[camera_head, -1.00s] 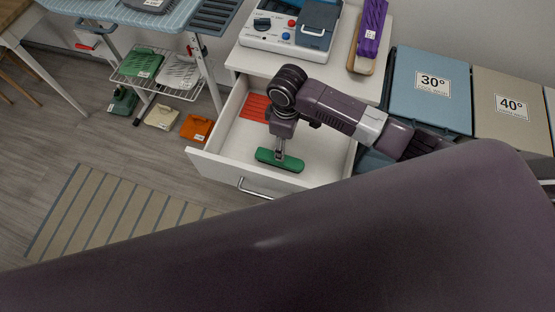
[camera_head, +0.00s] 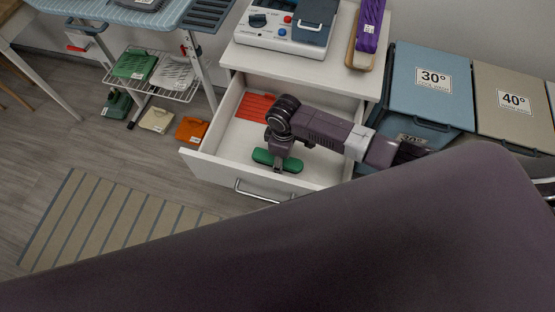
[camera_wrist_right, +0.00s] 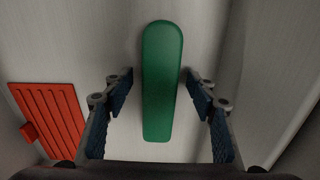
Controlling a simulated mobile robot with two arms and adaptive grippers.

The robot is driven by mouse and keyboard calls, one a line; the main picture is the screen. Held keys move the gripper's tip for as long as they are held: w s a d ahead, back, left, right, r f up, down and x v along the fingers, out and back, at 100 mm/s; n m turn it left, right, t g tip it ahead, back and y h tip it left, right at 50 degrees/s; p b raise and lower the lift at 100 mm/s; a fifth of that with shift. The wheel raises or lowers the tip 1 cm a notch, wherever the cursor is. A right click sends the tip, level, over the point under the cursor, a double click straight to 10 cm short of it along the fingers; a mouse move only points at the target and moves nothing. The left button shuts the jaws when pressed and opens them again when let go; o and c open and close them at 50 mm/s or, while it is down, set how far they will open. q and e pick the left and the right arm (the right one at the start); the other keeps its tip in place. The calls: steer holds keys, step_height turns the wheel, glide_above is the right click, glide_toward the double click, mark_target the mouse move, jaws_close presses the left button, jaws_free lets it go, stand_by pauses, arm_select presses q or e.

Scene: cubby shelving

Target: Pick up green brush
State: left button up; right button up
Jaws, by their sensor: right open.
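The green brush (camera_head: 291,164) lies in the open white drawer, near its front panel. In the right wrist view the green brush (camera_wrist_right: 161,80) lies lengthwise between the two fingers, with a gap on each side. My right gripper (camera_head: 278,163) is down in the drawer, directly over the brush, and hides part of its middle. In the wrist view the right gripper (camera_wrist_right: 160,105) is open, its blue-padded fingers on either side of the brush. Whether the fingers are level with the brush is hard to tell. I cannot make out my left gripper.
A red ribbed item (camera_head: 256,106) lies in the drawer (camera_head: 222,135) at the back left; it also shows in the wrist view (camera_wrist_right: 50,115). The drawer walls stand close around my gripper. Blue and beige bins (camera_head: 430,85) stand to the right. A large dark surface fills the foreground.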

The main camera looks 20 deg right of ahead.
steer(key=shift+f, duration=0.1)
steer(key=shift+c, duration=0.2)
steer(key=c, duration=1.3)
step_height(320, 180, up, 20)
steer(key=shift+r+p, duration=0.1)
steer(key=shift+p, duration=0.25)
